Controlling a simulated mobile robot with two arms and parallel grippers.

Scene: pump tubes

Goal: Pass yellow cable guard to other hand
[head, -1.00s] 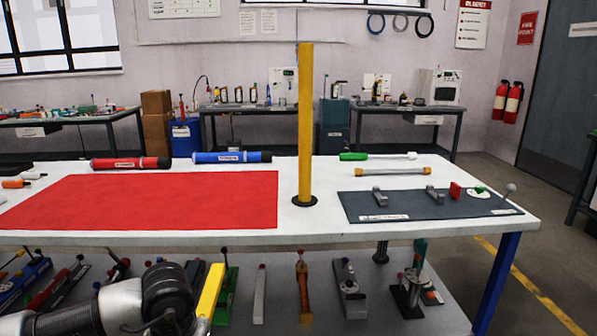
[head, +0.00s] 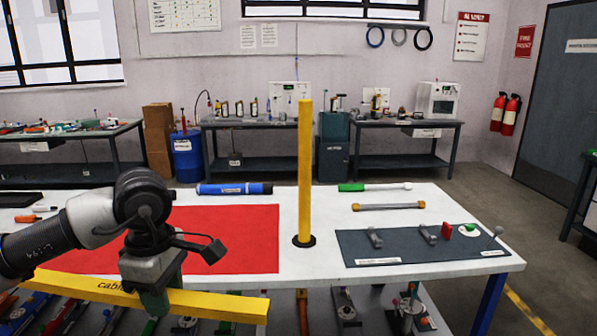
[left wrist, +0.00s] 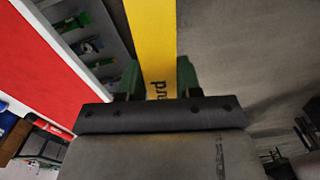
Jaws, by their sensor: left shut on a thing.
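The yellow cable guard (head: 225,305) is a long flat bar with dark lettering. In the head view it lies nearly level across the lower left, in front of the table's front edge. My left gripper (head: 152,300) is shut on it around its middle and covers part of the lettering. In the left wrist view the yellow guard (left wrist: 152,35) runs between the green fingers of my left gripper (left wrist: 157,80). My right gripper shows in neither view.
A white table (head: 415,278) holds a red mat (head: 250,240), a dark mat (head: 390,246) with small fixtures, and a blue tube (head: 215,188). An upright yellow post (head: 305,170) stands mid-table. Tools crowd the shelf below.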

